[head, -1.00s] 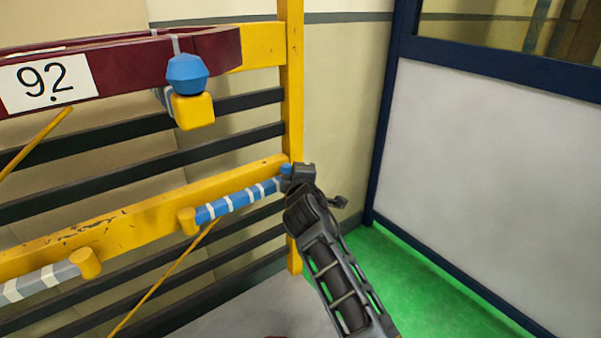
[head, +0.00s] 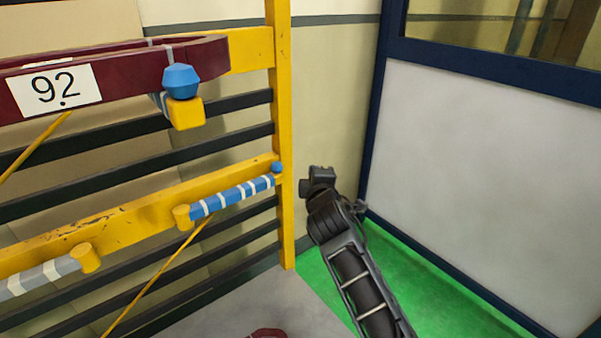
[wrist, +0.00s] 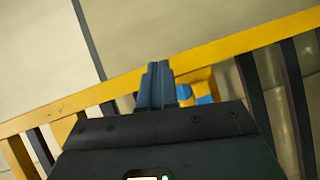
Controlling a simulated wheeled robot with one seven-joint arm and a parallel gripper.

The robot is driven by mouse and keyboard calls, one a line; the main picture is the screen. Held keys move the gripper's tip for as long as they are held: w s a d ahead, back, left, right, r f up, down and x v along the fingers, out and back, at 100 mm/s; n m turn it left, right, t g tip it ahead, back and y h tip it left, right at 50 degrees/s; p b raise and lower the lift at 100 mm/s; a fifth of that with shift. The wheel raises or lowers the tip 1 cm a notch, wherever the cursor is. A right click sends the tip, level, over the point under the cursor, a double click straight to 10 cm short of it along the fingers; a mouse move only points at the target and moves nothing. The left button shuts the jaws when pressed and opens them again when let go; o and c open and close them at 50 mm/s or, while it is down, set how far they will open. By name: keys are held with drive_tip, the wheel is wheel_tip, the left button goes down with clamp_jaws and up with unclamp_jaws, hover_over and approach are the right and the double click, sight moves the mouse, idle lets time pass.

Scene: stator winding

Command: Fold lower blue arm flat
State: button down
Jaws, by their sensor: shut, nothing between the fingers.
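The lower blue arm (head: 232,196) is a blue bar with white bands. It lies along the lower yellow rail (head: 130,221), running from a yellow knob (head: 182,217) to a blue tip (head: 277,168) near the yellow post (head: 284,130). My gripper (head: 304,188) is to the right of the blue tip, apart from it, beyond the post in the head view. In the wrist view my gripper's fingers (wrist: 155,82) are closed together and empty. A blue and yellow part (wrist: 204,92) shows just right of the fingers, partly hidden by the gripper body.
Above are a dark red beam with a "92" sign (head: 55,87), a blue knob (head: 181,81) and a yellow block (head: 187,113). A grey banded arm (head: 40,275) is at the lower left. A blue-framed panel (head: 480,170) stands right over green floor (head: 440,300).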

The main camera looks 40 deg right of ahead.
drive_tip(key=shift+s+d+r, duration=0.15)
drive_tip(key=shift+s+d, duration=0.55)
drive_tip(key=shift+s, duration=0.3)
drive_tip(key=shift+s+d+r, duration=0.15)
drive_tip(key=shift+s+d, duration=0.5)
drive_tip(key=shift+s, duration=0.3)
drive_tip(key=s+a+f+m+y, duration=0.1)
drive_tip(key=s+a+f+y, duration=0.15)
drive_tip(key=s+a, duration=0.4)
drive_tip(key=s+a+f+m+t+y, duration=0.1)
drive_tip(key=s+a+f, duration=0.25)
drive_tip(key=s, duration=0.55)
drive_tip(key=s+a+f+m+y, duration=0.1)
drive_tip(key=s+a+f+y, duration=0.1)
drive_tip(key=s+a+f, duration=0.35)
drive_tip(key=s+a+r+m+y, duration=0.1)
drive_tip(key=s+r, duration=0.3)
drive_tip(key=s, duration=0.4)
drive_tip(key=s+a+r+m+y, duration=0.1)
drive_tip(key=s+a+r+m, duration=0.2)
drive_tip(key=s, duration=0.5)
drive_tip(key=s+a+r+m+y, duration=0.1)
drive_tip(key=s+a+r+m, duration=0.2)
drive_tip(key=s, duration=0.5)
drive_tip(key=shift+a+r, duration=0.5)
drive_tip(key=shift+r, duration=0.35)
